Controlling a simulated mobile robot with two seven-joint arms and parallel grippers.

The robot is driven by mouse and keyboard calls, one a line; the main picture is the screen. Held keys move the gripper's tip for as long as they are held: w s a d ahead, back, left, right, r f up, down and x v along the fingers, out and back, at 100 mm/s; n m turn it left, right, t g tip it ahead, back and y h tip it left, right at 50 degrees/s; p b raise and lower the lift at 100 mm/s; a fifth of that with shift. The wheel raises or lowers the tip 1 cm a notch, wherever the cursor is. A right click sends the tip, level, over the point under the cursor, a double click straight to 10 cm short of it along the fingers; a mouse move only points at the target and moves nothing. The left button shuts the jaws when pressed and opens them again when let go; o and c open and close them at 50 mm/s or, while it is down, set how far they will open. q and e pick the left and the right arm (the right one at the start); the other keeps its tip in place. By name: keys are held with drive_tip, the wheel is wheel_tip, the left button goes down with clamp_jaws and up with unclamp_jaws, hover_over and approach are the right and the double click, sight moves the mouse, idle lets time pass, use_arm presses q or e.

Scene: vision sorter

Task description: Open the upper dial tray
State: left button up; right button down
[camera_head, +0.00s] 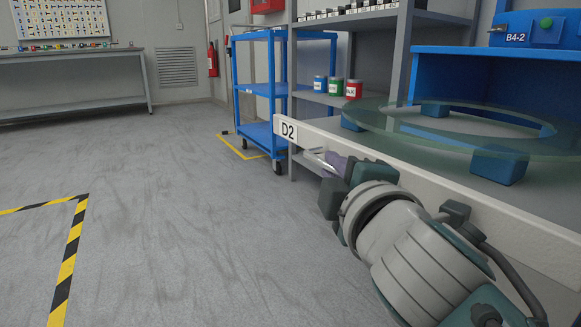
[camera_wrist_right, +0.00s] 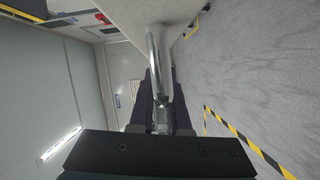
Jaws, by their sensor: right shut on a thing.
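The dial tray has a long pale front labelled D2 (camera_head: 450,195), running from the middle to the right edge of the head view. A clear glass ring (camera_head: 400,135) rests on blue blocks (camera_head: 498,165) behind that front. A bright metal bar handle (camera_head: 318,158) is on the front; it also shows in the right wrist view (camera_wrist_right: 155,50). My right gripper (camera_head: 334,163) is at the handle, its purple fingers (camera_wrist_right: 161,105) closed on the bar. My wrist hides part of the tray front. My left gripper is not in view.
A blue cart (camera_head: 258,133) stands behind the tray's left end. Red, green and blue jars (camera_head: 336,87) stand on a grey shelf. A blue bin labelled B4-2 (camera_head: 540,30) is at upper right. The grey floor (camera_head: 170,200) to the left is clear, with striped tape (camera_head: 67,262).

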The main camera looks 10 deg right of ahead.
drive_tip(key=c, duration=0.9)
unclamp_jaws()
drive_tip(key=shift+s+r, duration=0.1)
drive_tip(key=shift+s, duration=0.25)
drive_tip(key=s+p, duration=0.1)
drive_tip(key=s, duration=0.5)
drive_tip(key=s+p, duration=0.1)
drive_tip(key=s, duration=0.2)
drive_tip(key=shift+s+a+r+p, duration=0.1)
drive_tip(key=shift+a+r+p, duration=0.1)
drive_tip(key=shift+r+p, duration=0.1)
